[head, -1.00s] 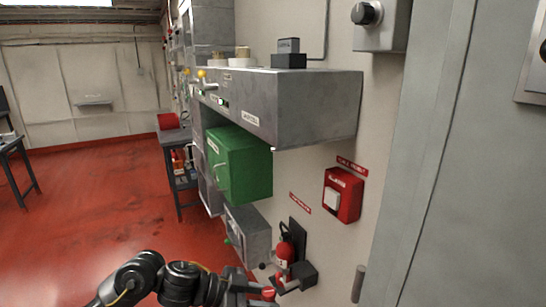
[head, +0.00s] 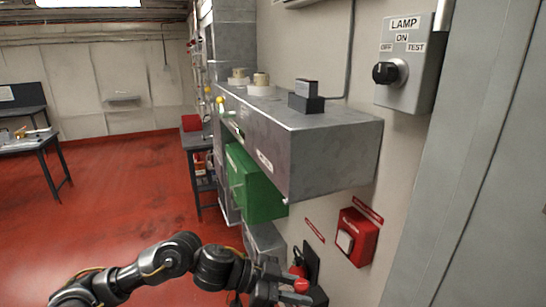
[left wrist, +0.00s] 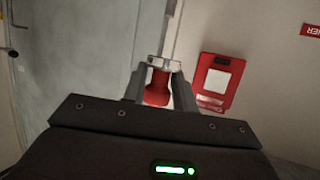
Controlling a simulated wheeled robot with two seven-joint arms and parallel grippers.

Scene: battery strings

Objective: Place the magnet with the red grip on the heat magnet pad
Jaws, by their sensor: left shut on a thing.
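My left gripper (head: 283,287) is at the bottom of the head view, low in front of the wall. It is shut on the magnet with the red grip (head: 301,285). In the left wrist view the red grip (left wrist: 157,88) shows between the two fingers of my left gripper (left wrist: 158,78), with a pale metal part at its far end. I cannot pick out the heat magnet pad for certain; no readable label marks it. My right gripper is not in view.
A grey metal box (head: 330,150) juts from the wall, with a dark block (head: 306,97) on top. A green box (head: 255,185) hangs below it. A red alarm box (head: 357,238) and a lamp switch (head: 410,72) are on the wall. The red floor (head: 130,190) at left is open.

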